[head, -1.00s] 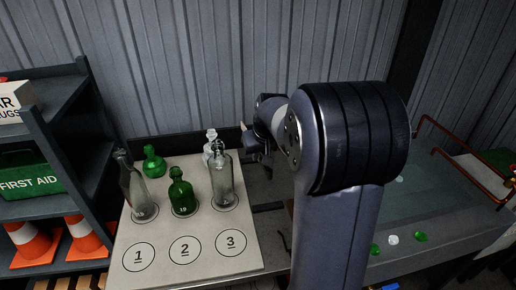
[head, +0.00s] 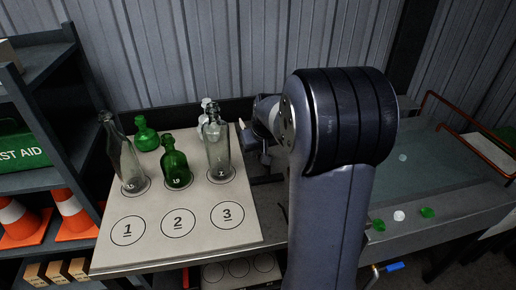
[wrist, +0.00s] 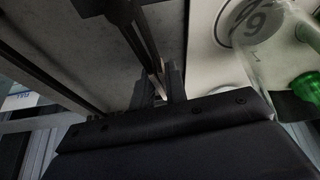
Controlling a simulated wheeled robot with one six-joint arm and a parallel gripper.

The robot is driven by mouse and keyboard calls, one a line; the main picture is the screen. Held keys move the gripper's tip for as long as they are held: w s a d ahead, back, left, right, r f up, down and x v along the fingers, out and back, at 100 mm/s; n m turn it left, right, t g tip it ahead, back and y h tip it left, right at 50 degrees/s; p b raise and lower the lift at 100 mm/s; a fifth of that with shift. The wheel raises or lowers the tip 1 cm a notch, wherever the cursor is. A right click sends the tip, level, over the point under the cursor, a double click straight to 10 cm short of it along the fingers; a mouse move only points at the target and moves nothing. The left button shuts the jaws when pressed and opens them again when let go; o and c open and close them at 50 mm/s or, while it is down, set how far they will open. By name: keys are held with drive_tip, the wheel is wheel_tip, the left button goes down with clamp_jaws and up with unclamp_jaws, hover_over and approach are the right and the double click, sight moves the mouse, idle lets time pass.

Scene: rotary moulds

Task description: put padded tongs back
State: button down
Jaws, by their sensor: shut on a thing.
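My gripper (head: 257,142) is behind and right of the numbered board, partly hidden by my arm. In the wrist view, my gripper (wrist: 160,88) is shut on dark, thin-armed tongs (wrist: 147,42), whose arms run up toward the picture's top edge. In the head view only a small pale tip (head: 241,125) shows beside the gripper, likely part of the tongs. Their pads and any resting place for them cannot be made out.
The pale board (head: 160,250) has circles 1, 2, 3 and several bottles, including a clear one (head: 216,150) close left of my gripper and a green one (head: 175,165). A grey basin (head: 430,180) lies right. Shelves with cones (head: 75,213) stand left.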

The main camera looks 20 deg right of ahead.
drive_tip(key=shift+f+b, duration=0.35)
drive_tip(key=shift+f, duration=0.5)
drive_tip(key=shift+f+b, duration=0.5)
drive_tip(key=shift+f, duration=0.15)
drive_tip(key=c, duration=0.9)
unclamp_jaws()
drive_tip(key=shift+r, duration=0.1)
drive_tip(key=v, duration=1)
drive_tip(key=shift+s+r, duration=0.25)
drive_tip(key=shift+r, duration=0.1)
drive_tip(key=shift+f, duration=0.15)
drive_tip(key=x, duration=1)
drive_tip(key=shift+w+f, duration=0.1)
drive_tip(key=shift+w, duration=0.05)
